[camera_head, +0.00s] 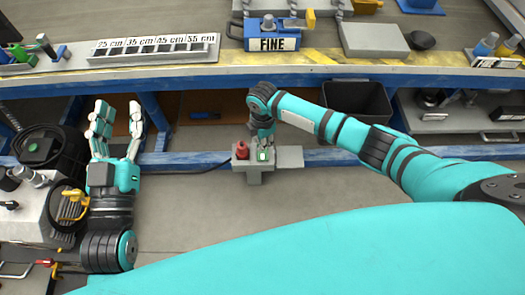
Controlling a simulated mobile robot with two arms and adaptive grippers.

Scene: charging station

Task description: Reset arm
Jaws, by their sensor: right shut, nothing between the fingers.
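My left gripper (118,122) is at the left, pointing up in the picture. Its fingers are spread, with a gap between them and nothing held. My right arm comes in from the right, and its gripper (264,143) points down at a small grey control box (254,177) on the bench's lower blue rail. The right gripper is shut with nothing in it. Its tips are at or just above the green button (263,155); I cannot tell whether they touch. A red button (242,150) stands beside the green one on the same box.
A workbench (330,75) with a blue edge spans the back. It holds a grey length gauge (150,49), a blue FINE block (271,38) and a grey plate (373,40). A dark bin (358,98) is beneath. Grey machinery (30,215) with cables is close beside my left arm. The middle floor is clear.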

